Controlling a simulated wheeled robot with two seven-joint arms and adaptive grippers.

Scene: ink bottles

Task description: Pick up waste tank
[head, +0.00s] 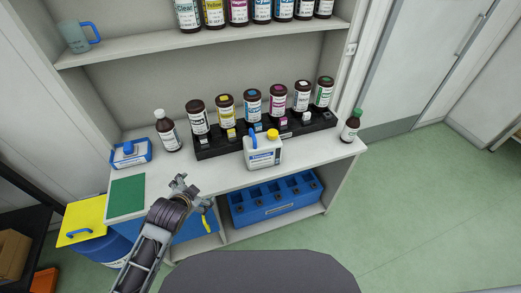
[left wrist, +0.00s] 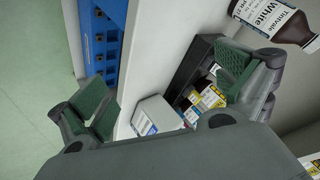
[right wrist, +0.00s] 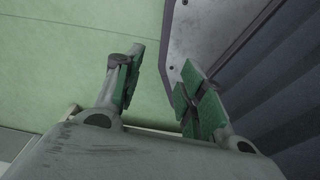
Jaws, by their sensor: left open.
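The waste tank appears to be the small white jug (head: 263,153) with a yellow cap and a blue-and-white label. It stands upright at the front of the counter, before the black bottle rack. My left gripper (head: 191,188) is open and empty, to the left of the jug and nearer to me. In the left wrist view, a white container (left wrist: 156,115), probably this jug, shows beyond and between the spread fingers (left wrist: 166,88), apart from them. My right gripper (right wrist: 162,75) is open and empty in its wrist view, above the green floor. It does not show in the head view.
The black rack (head: 235,145) holds several brown bottles behind the jug. A white-capped bottle (head: 167,132) and green-capped bottle (head: 351,126) stand at either side. A blue-edged tray (head: 143,157) and green mat (head: 127,196) lie left. A blue crate (head: 276,203) sits below.

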